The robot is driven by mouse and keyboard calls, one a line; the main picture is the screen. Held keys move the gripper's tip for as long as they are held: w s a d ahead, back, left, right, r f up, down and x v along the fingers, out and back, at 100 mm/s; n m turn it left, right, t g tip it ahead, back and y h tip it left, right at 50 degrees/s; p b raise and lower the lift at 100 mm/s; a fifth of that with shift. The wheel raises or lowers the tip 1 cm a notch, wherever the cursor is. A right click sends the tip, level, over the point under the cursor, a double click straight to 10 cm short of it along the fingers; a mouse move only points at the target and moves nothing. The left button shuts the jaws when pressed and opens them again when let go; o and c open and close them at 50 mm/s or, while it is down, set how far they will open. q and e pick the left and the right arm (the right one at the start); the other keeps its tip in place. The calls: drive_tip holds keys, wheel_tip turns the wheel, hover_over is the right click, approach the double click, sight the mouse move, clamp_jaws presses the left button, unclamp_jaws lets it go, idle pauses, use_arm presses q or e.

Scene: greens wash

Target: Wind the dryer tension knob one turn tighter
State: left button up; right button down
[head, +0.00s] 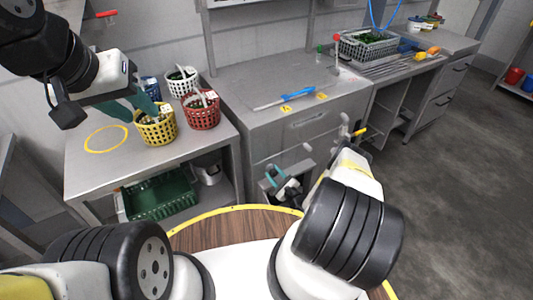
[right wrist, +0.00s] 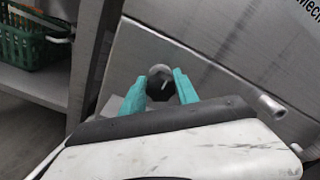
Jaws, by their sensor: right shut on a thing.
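The dryer tension knob (right wrist: 160,84) is a dark round knob with a pale mark on its face, on the metal front of the cabinet in the right wrist view. My right gripper (right wrist: 160,90) has its teal fingers on both sides of the knob and is shut on it. In the head view the right gripper (head: 283,181) is low against the cabinet front, and I cannot make out the knob clearly there. My left gripper (head: 135,107) hangs in the air over the left table, beside the yellow basket; its finger gap is unclear.
Yellow (head: 157,127), red (head: 202,113) and white (head: 181,82) baskets stand on the left table (head: 85,175). A green crate (head: 160,197) is below it. A blue-handled tool (head: 283,96) lies on the steel cabinet top (head: 245,85). A small pipe stub (right wrist: 271,107) sticks out right of the knob.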

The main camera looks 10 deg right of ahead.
drive_tip(key=shift+m, duration=0.3)
drive_tip(key=m, duration=0.3)
drive_tip(key=shift+d, duration=0.1)
drive_tip(key=m, duration=0.3)
drive_tip(key=shift+m, duration=0.3)
drive_tip(key=m, duration=0.3)
drive_tip(key=shift+m, duration=0.3)
drive_tip(key=m, duration=0.4)
drive_tip(key=shift+d+m, duration=0.1)
drive_tip(key=shift+m, duration=0.2)
drive_tip(key=m, duration=0.7)
drive_tip(key=shift+f, duration=0.1)
drive_tip(key=m, duration=0.3)
drive_tip(key=shift+m, duration=0.3)
drive_tip(key=shift+f+m, duration=0.1)
drive_tip(key=shift+m, duration=1.7)
